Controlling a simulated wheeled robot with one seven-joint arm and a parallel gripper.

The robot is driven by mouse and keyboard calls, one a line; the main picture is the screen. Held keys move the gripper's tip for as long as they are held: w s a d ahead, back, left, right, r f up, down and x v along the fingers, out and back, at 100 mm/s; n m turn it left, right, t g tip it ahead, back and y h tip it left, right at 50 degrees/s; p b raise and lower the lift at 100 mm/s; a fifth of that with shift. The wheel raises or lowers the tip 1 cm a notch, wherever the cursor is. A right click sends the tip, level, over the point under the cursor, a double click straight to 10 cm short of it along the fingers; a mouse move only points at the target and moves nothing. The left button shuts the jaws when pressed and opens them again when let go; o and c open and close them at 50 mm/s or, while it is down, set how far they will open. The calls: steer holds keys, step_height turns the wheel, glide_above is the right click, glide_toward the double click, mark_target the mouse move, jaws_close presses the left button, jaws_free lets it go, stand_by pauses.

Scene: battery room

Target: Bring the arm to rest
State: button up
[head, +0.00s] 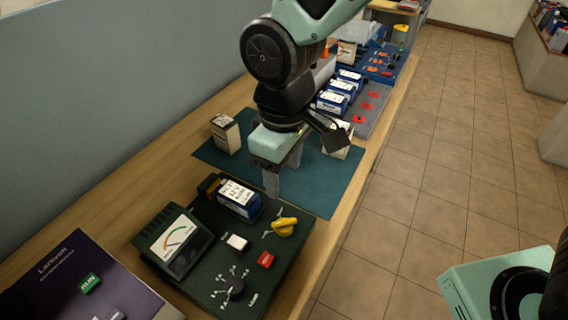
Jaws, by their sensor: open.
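My gripper (283,178) points down over the teal mat (315,191) on the wooden bench. Its pale fingers show below the light green hand, and it is open with nothing seen between the fingers. It is just behind the dark green battery tester (205,277). A blue and white battery (240,198) lies on the tester, in front and left of my gripper, apart from it. My arm comes down from the top of the picture and hides part of the mat.
A cream battery (226,134) stands at the mat's left edge; another (337,150) is partly hidden right of my wrist. Several blue and white batteries (341,88) stand on a grey tray behind. A purple booklet (77,284) lies front left. The tiled floor (440,150) to the right is clear.

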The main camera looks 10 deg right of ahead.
steer(key=shift+r, duration=0.6)
steer(key=s+d+r+m, duration=0.2)
steer(key=s+d, duration=0.7)
steer(key=s, duration=0.2)
steer(key=shift+r+m+y, duration=0.25)
steer(key=shift+m+y, duration=0.05)
steer(key=shift+m, duration=0.1)
steer(key=shift+s, duration=0.1)
